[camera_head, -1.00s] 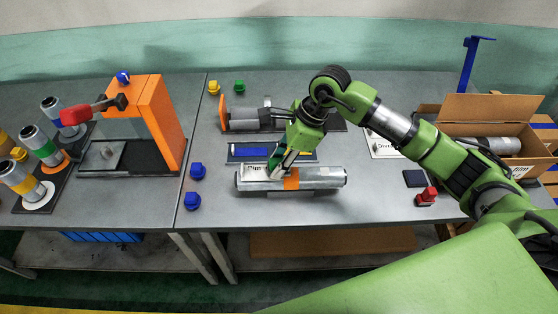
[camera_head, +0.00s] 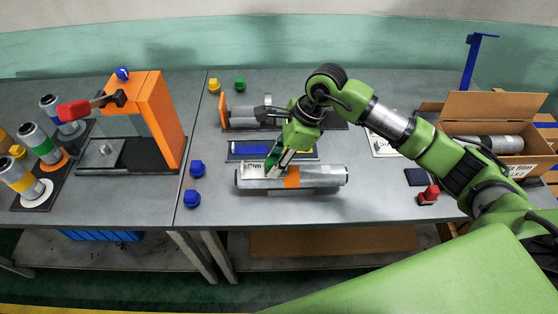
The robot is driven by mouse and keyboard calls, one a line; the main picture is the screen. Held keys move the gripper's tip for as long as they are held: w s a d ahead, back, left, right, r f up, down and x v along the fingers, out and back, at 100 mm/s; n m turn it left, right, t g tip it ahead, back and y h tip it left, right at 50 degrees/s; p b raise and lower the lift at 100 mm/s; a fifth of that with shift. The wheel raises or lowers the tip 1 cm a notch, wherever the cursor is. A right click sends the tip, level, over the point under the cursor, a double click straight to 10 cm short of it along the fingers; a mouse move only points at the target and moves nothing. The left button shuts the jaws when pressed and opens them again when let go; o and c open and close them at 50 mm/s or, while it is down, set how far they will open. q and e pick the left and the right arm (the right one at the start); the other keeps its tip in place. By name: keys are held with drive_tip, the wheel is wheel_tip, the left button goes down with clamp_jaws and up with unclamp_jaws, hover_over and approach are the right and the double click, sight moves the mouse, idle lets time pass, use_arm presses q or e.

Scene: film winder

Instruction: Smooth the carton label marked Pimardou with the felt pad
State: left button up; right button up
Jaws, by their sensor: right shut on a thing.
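A grey film roll (camera_head: 325,177) with an orange band (camera_head: 292,178) lies across a low rest at the front of the right table. A white label (camera_head: 252,170) sits on the left part of the roll; only the start of its print, "Pim", reads, and the rest is hidden. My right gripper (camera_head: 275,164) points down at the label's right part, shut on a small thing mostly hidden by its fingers. I cannot tell if this thing is the felt pad or whether it touches the label. My left gripper is not in view.
A tray with a blue strip (camera_head: 248,150) lies just behind the roll. Blue knobs (camera_head: 192,199) stand left of it. A dark pad (camera_head: 415,177), a red-handled stamp (camera_head: 428,195) and an open carton (camera_head: 495,106) are at right. An orange press (camera_head: 160,115) stands on the left table.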

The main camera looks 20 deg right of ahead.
sight(256, 170)
drive_tip(key=shift+w+a+f, duration=0.1)
drive_tip(key=shift+a, duration=0.25)
drive_tip(key=shift+w+a+b, duration=0.1)
drive_tip(key=shift+a+b, duration=0.25)
drive_tip(key=shift+a, duration=0.15)
drive_tip(key=shift+a, duration=0.15)
idle(0.3)
drive_tip(key=shift+w+a, duration=0.2)
drive_tip(key=shift+a, duration=0.25)
drive_tip(key=shift+w+a+b, duration=0.1)
drive_tip(key=shift+a+b, duration=0.05)
drive_tip(key=shift+b, duration=0.3)
drive_tip(key=shift+a, duration=0.4)
drive_tip(key=shift+d, duration=0.1)
drive_tip(key=shift+d+b, duration=0.4)
drive_tip(key=shift+d, duration=0.15)
